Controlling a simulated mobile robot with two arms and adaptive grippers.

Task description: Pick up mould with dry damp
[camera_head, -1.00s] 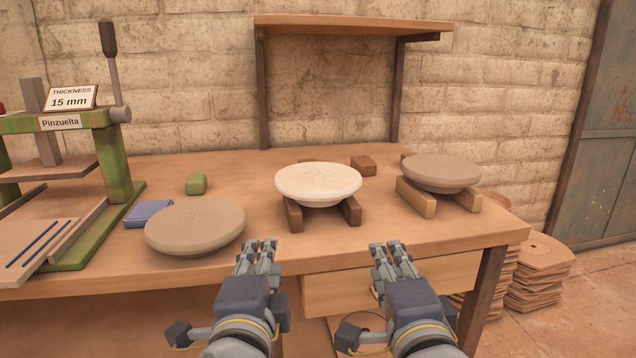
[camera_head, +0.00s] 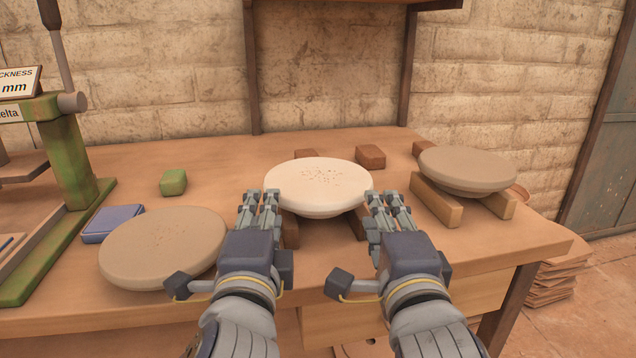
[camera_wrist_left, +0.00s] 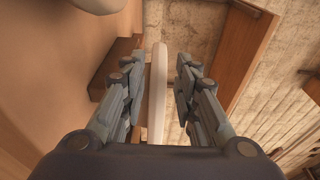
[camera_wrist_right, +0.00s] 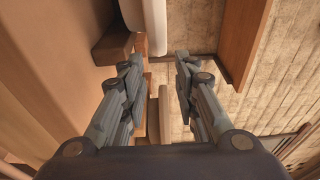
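A pale, nearly white round mould (camera_head: 318,182) with small specks on top sits on two wooden blocks at mid-table. A tan mould (camera_head: 160,245) lies at the left and a grey-brown mould (camera_head: 468,166) rests on blocks at the right. My left gripper (camera_head: 260,205) is open at the pale mould's left front edge; in the left wrist view the pale rim (camera_wrist_left: 157,95) shows between its fingers. My right gripper (camera_head: 388,207) is open at its right front edge; in the right wrist view the pale rim (camera_wrist_right: 154,25) shows ahead. I cannot tell whether either touches it.
The green press (camera_head: 75,160) stands at the left with a blue block (camera_head: 112,223) and a green block (camera_head: 173,182) nearby. Small brown blocks (camera_head: 370,157) lie behind the pale mould. A shelf hangs above the table's back. Stacked tiles (camera_head: 555,280) stand on the floor at right.

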